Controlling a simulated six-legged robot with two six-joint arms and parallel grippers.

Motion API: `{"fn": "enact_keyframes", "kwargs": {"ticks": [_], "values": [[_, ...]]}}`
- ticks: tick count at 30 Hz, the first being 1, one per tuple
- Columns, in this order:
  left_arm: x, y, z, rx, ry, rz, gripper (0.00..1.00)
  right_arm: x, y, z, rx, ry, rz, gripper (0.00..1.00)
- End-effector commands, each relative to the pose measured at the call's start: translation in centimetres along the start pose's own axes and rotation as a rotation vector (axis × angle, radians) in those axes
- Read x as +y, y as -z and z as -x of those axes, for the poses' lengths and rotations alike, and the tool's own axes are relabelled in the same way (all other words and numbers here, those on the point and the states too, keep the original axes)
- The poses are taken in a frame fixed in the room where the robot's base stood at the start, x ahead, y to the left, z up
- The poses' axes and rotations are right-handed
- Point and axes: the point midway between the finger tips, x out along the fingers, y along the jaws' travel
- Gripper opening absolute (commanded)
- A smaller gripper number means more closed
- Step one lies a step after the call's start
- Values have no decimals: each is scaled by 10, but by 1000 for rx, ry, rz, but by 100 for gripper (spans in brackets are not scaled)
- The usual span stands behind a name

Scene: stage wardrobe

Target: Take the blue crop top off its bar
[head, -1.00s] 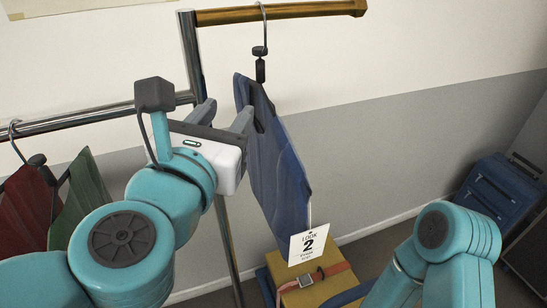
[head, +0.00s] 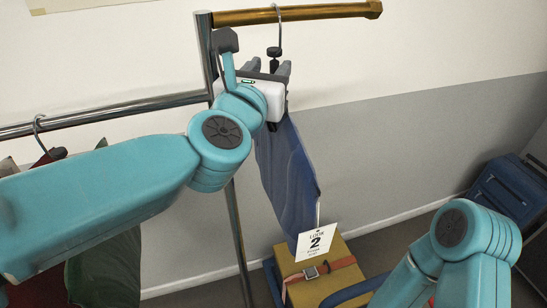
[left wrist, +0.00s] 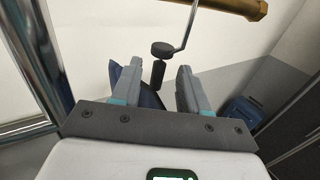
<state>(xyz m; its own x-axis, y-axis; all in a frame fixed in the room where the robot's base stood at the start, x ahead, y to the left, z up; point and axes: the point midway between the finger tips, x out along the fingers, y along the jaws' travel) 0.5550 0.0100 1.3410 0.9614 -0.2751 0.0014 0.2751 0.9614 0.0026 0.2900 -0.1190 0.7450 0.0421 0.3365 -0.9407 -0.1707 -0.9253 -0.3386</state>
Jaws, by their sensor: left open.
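The blue crop top (head: 290,180) hangs on a hanger (head: 274,52) whose hook goes over the brass-coloured bar (head: 330,12). A white tag reading LOOK 2 (head: 316,243) hangs at its lower edge. My left gripper (head: 267,69) is open at the hanger's neck, just above the top, and hides its upper part. In the left wrist view the open fingers (left wrist: 157,82) stand on either side of the dark hanger neck (left wrist: 158,72), apart from it, with blue cloth behind. My right arm shows at the lower right; its gripper is out of view.
A steel rail (head: 110,112) and upright post (head: 239,230) stand left of the top. Green (head: 105,270) and red garments hang partly behind my left arm. A yellow box (head: 345,283) with a strap sits below. A blue suitcase (head: 505,195) stands at right.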

Motion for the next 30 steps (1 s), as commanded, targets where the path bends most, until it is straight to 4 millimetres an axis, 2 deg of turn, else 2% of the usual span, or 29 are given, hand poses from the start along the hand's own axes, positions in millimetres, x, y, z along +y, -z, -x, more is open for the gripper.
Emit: {"fn": "enact_keyframes", "kwargs": {"ticks": [1, 6, 14, 15, 17, 18, 19, 30], "values": [[1, -2, -10, 5, -2, -2, 44, -3, 0, 8, 0, 0, 0, 51], [1, 0, -32, 3, 0, 0, 44, -5, 0, 15, 0, 0, 0, 51], [1, 1, -36, 0, 1, 0, 44, -5, 0, 14, 0, 0, 0, 51], [1, 1, -36, 0, 1, 0, 37, -5, 0, 14, 0, 0, 0, 51], [1, 1, -36, 0, 1, 0, 18, -5, 0, 14, 0, 0, 0, 51], [1, 1, -36, 0, 1, 0, 5, -5, 0, 14, 0, 0, 0, 51], [1, 1, -36, 0, 1, 0, 0, -5, 0, 14, 0, 0, 0, 51], [1, -1, -36, -1, 1, 0, 0, -5, 0, 15, 0, 0, 0, 51]]}}
